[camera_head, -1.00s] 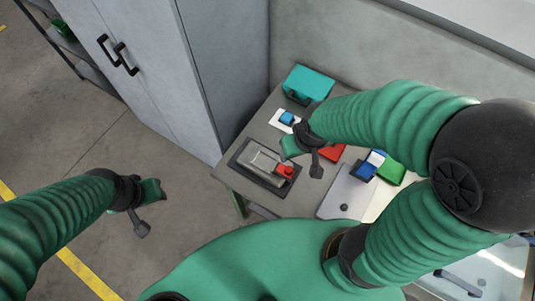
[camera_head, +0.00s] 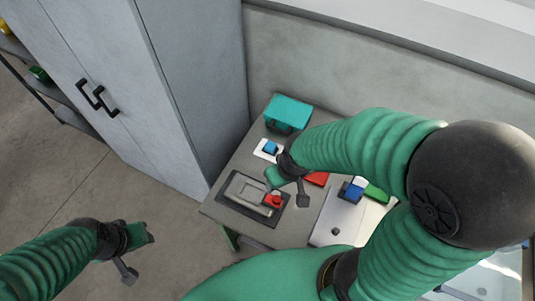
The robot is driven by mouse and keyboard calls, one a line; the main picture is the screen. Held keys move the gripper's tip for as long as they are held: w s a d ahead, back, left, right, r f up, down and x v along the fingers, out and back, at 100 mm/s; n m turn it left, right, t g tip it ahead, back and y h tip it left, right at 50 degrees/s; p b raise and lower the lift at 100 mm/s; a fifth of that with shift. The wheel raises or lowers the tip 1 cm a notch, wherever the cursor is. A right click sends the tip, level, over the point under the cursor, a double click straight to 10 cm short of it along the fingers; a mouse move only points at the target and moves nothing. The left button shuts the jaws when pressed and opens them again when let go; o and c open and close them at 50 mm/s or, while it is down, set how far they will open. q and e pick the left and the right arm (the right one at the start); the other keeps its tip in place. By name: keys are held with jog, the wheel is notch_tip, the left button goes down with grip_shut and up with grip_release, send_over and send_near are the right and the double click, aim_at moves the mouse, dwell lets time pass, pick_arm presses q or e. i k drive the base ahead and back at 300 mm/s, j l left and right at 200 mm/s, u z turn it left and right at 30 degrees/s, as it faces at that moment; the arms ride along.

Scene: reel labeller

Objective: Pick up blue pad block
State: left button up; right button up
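A small blue block (camera_head: 269,147) sits on a white pad (camera_head: 260,154) at the back left of the table. Another blue block (camera_head: 351,191) sits farther right beside a white piece and a green block (camera_head: 376,193). My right gripper (camera_head: 288,187) is over the table, just in front of the blue block on the white pad. Its fingers are apart with nothing seen between them. My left gripper (camera_head: 134,254) is off the table at lower left, over the floor, with its fingers apart and empty.
A grey device with a red part (camera_head: 272,201) lies on a dark mat (camera_head: 228,201). A teal case (camera_head: 288,111) stands at the back, and a red block (camera_head: 317,179) is near my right gripper. A grey cabinet (camera_head: 170,90) borders the table's left side.

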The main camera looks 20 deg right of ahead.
aim_at(270, 148)
jog(key=i+j+z, duration=0.1)
jog(key=j, duration=0.2)
jog(key=i+j+z, duration=0.1)
jog(key=i+j, duration=0.15)
jog(key=i+j+z, duration=0.1)
jog(key=j, duration=0.25)
jog(key=i+j+z, duration=0.1)
jog(key=i+j, duration=0.1)
jog(key=j, duration=0.1)
